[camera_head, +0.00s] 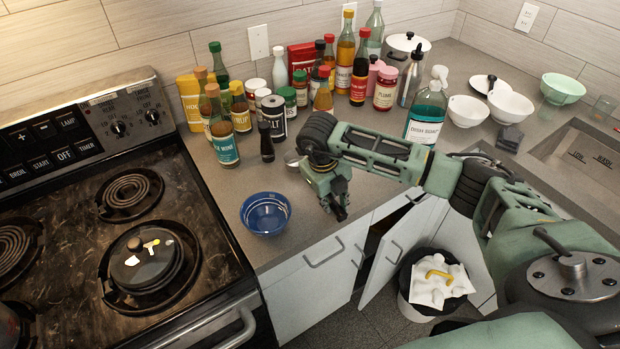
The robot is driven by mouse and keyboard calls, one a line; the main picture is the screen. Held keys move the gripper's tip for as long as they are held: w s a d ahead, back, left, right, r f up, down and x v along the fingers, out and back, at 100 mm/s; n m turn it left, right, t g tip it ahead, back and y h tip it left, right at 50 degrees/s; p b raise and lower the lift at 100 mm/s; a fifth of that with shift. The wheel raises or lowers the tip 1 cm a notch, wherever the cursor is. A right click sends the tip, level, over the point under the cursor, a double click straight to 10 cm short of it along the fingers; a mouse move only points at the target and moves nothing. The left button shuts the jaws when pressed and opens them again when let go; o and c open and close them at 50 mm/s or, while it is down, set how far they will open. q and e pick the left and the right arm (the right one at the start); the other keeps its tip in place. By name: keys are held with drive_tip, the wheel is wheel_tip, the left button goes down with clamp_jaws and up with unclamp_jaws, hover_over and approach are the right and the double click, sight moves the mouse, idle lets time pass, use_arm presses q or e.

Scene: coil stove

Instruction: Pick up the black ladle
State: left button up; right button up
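I cannot clearly make out a black ladle. A small pale, shiny rounded piece (293,162) shows on the counter just left of my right wrist; the arm may hide more of it, and I cannot tell what it is. My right gripper (340,212) points down over the counter's front edge, right of the blue bowl and apart from it. Its fingers look close together and nothing is visibly held, but their gap is unclear. My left gripper is out of view.
A blue bowl (265,214) sits on the counter (215,180) beside the coil stove (75,240). Several bottles and jars crowd the back. A soap bottle (427,112) and bowls (504,105) stand right. Below, a cabinet door (395,250) hangs open near a bin (420,305).

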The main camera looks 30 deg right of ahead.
clamp_jaws()
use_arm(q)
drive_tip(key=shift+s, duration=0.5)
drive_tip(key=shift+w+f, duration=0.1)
use_arm(e)
drive_tip(key=shift+r+b, duration=0.35)
drive_tip(key=shift+r, duration=0.2)
wheel_tip(320, 180, up, 2)
drive_tip(key=shift+w+r+b, duration=0.1)
drive_tip(key=shift+r+b, duration=0.05)
drive_tip(key=shift+b, duration=0.55)
use_arm(q)
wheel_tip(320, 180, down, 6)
drive_tip(key=b, duration=0.4)
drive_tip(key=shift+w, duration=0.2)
use_arm(e)
drive_tip(key=s+d+r, duration=0.5)
drive_tip(key=d+r, duration=0.2)
drive_tip(key=d, duration=0.3)
drive_tip(key=shift+s+d+r, duration=0.2)
drive_tip(key=shift+d+r, duration=0.05)
drive_tip(key=shift+r, duration=0.1)
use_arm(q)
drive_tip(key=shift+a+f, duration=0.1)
